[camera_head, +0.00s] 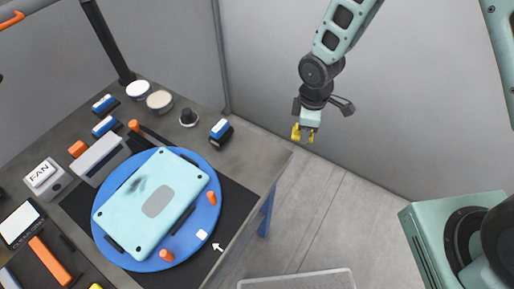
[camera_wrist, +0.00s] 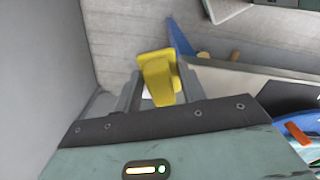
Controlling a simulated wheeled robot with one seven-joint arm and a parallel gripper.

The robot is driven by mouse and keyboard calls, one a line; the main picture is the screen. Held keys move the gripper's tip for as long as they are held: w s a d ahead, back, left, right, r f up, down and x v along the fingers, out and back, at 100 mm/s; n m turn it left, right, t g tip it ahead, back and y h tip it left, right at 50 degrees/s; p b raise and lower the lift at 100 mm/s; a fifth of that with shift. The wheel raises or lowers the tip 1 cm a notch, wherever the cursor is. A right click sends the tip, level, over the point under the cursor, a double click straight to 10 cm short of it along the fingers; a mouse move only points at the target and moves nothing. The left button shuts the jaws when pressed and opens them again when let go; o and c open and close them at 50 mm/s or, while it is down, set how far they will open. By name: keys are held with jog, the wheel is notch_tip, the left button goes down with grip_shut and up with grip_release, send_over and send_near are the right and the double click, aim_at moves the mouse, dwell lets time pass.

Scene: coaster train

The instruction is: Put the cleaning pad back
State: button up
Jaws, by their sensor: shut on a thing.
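My gripper (camera_head: 304,134) hangs in the air to the right of the workbench, beyond its edge and well apart from it. Yellow parts show at its end. In the wrist view my gripper (camera_wrist: 158,80) has grey fingers on either side of a yellow piece, with a small white patch beside it. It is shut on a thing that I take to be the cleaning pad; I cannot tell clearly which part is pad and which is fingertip. A light teal panel (camera_head: 176,184) with a dark smudge lies on a round blue turntable (camera_head: 206,226) on the bench.
Several blue-and-white blocks (camera_head: 221,131), two round tins (camera_head: 160,100) and a dark knob (camera_head: 188,117) stand along the bench's back. Orange pegs (camera_head: 166,255) surround the panel. A teal machine (camera_head: 425,235) stands at the lower right.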

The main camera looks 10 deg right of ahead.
aim_at(258, 157)
jog(key=s+a+r+n+p, duration=0.1)
jog(key=s+a+r+n, duration=0.15)
jog(key=a+n, duration=0.45)
jog(key=s+a+r+n+p, duration=0.1)
jog(key=a+r+n+p, duration=0.1)
jog(key=a+r+n, duration=0.35)
jog(key=shift+n, duration=0.75)
jog(key=f, duration=0.3)
jog(key=f+p, duration=0.1)
jog(key=f, duration=0.3)
jog(key=f+p, duration=0.1)
jog(key=f, duration=0.2)
jog(key=shift+a+f, duration=0.3)
jog(key=shift+a, duration=0.1)
jog(key=shift+w+f+p, duration=0.1)
jog(key=shift+f+p, duration=0.2)
jog(key=shift+f, duration=0.2)
jog(key=shift+f, duration=0.2)
jog(key=o, duration=1)
jog(key=shift+r, duration=0.2)
